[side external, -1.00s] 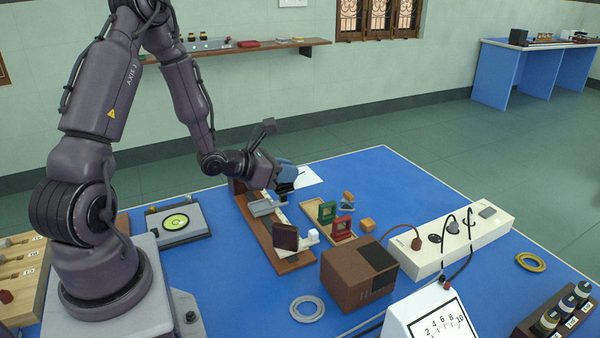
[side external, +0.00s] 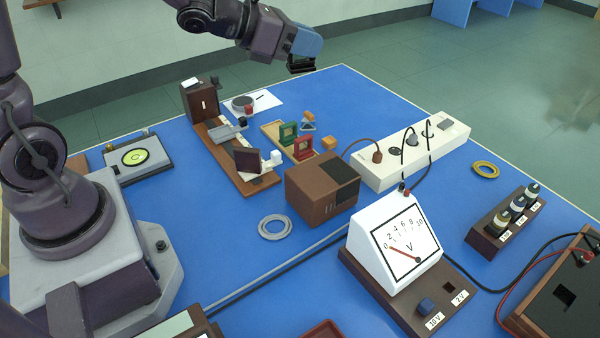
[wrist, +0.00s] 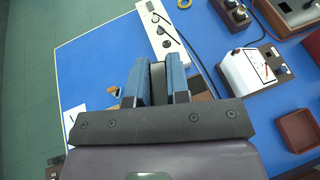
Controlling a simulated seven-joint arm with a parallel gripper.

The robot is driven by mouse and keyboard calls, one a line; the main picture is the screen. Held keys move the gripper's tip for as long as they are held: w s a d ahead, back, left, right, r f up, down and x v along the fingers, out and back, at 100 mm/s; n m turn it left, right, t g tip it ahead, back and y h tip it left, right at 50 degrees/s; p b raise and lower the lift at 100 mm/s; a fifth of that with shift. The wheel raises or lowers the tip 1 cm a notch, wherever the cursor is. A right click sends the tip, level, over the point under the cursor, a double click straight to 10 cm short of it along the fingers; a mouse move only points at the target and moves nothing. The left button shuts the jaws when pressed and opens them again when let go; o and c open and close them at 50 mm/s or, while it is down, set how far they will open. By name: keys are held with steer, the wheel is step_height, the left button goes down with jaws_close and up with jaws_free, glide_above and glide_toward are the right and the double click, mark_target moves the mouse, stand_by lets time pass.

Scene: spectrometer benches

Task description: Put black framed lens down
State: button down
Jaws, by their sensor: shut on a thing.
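My gripper (side external: 303,52) is raised above the far edge of the blue table in the side view, its blue fingers shut on the black framed lens (side external: 301,67). Only a dark sliver of the lens shows below the fingers. In the wrist view the lens (wrist: 158,84) is a dark upright strip between the two blue fingers (wrist: 158,75). A small wooden tray (side external: 271,131) on the table carries a green framed lens (side external: 287,137) and a red framed lens (side external: 303,149). The gripper is well above and behind this tray.
A wooden bench (side external: 262,182) with upright mounts stands left of the tray. A brown box (side external: 318,188), a white power strip (side external: 400,165) with cables and a voltmeter (side external: 390,245) stand nearer and right. White paper (side external: 268,101) lies behind.

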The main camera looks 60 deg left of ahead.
steer(key=s+a+f+n+y, duration=0.1)
steer(key=s+a+f+y, duration=0.1)
steer(key=a+f, duration=0.5)
steer(key=s+a+f+n+y, duration=0.1)
steer(key=s+a+f+n, duration=0.1)
steer(key=a+f, duration=0.6)
steer(key=shift+s+a+t+y, duration=0.3)
steer(key=shift+s+a+y, duration=0.1)
steer(key=shift+s+a, duration=0.4)
steer(key=shift+d+f, duration=0.1)
steer(key=shift+f, duration=0.05)
steer(key=w+a+f, duration=0.2)
steer(key=w+f, duration=0.1)
steer(key=w, duration=0.1)
steer(key=w+a+f, duration=0.1)
steer(key=w+f, duration=0.1)
steer(key=w, duration=0.2)
steer(key=w+a+f, duration=0.2)
steer(key=w+f, duration=0.1)
steer(key=shift+w+a+f, duration=0.3)
steer(key=shift+w+f, duration=0.05)
steer(key=shift+w, duration=0.05)
steer(key=shift+w+a+f, duration=0.1)
steer(key=shift+w+f, duration=0.1)
steer(key=shift+f, duration=0.75)
steer(key=shift+w+a+f, duration=0.1)
steer(key=shift+w+f, duration=0.1)
steer(key=shift+f, duration=0.75)
steer(key=shift+f, duration=0.1)
